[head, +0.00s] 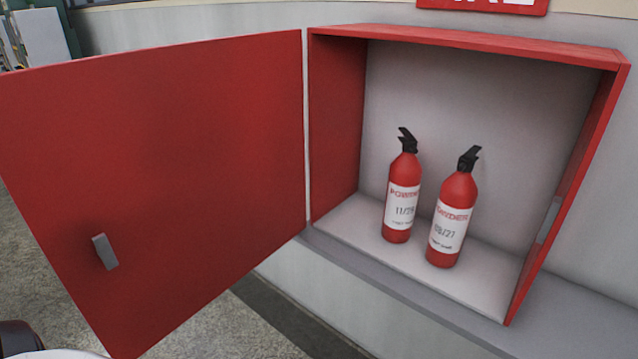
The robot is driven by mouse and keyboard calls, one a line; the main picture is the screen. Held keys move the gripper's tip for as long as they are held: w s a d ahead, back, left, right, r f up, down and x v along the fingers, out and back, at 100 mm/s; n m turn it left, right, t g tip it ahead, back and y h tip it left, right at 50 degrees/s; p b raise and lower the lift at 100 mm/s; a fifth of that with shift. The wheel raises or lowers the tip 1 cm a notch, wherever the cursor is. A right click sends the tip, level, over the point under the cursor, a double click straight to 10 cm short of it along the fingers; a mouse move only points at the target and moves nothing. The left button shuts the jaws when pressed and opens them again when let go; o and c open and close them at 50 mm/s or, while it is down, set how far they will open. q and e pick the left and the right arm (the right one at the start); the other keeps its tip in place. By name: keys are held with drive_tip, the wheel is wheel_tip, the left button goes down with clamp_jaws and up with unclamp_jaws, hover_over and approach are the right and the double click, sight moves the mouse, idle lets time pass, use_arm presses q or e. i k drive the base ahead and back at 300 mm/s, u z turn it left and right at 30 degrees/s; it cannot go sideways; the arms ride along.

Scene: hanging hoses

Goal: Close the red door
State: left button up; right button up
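The red door (190,170) stands wide open on the left, hinged at the left edge of a red cabinet (337,130). A small grey handle (105,252) sits on the door face near its free lower left side. Two red fire extinguishers with black tops stand upright inside the cabinet: the left one (402,198) and the right one (452,220). Neither of my grippers shows in the head view.
A grey latch plate (548,220) is on the cabinet's right wall. A grey ledge (420,298) runs below the cabinet. A red sign (485,4) is cut off above it. Speckled floor (225,325) shows below the door.

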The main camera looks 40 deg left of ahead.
sight(189, 158)
drive_tip(key=z, duration=2)
drive_tip(key=k, duration=2.8)
drive_tip(key=u, duration=1.5)
drive_tip(key=i, duration=1)
